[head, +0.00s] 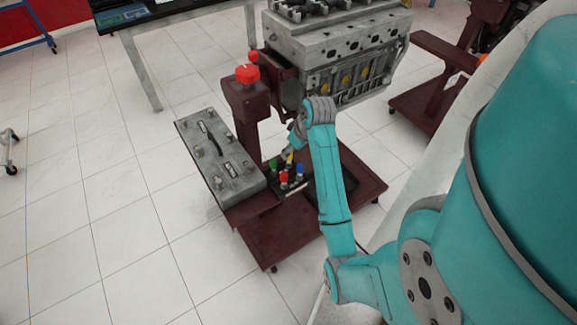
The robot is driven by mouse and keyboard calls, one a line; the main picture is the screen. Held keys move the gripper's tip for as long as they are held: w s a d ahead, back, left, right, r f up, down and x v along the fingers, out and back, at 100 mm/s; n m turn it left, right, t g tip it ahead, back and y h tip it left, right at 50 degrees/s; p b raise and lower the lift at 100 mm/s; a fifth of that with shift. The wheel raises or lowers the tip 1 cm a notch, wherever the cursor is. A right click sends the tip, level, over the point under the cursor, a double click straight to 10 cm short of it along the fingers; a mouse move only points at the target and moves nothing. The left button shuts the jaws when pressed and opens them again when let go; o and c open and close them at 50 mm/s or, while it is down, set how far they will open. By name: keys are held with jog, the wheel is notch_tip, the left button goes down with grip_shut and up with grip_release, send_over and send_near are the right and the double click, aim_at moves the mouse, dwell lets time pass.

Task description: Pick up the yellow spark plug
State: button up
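The yellow spark plug (289,158) shows as a small yellow spot in the head view. It is at the back of a small group of coloured plugs on the dark red trolley. A green plug (272,164), a red plug (284,177) and a blue plug (299,169) stand close to it. My gripper (290,149) points down at the yellow plug from just above and behind it. The fingertips are small and partly hidden, so I cannot tell whether they touch the plug or are open or shut.
A grey cylinder head (222,163) lies left of the plugs. The engine block (340,45) and its red-capped stand post (247,84) rise behind. A black tray (283,190) holds the plugs. Tiled floor (130,240) is free at left.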

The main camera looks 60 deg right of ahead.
aim_at(289, 167)
jog(key=x, duration=0.5)
jog(key=shift+s+f, duration=0.15)
grip_shut()
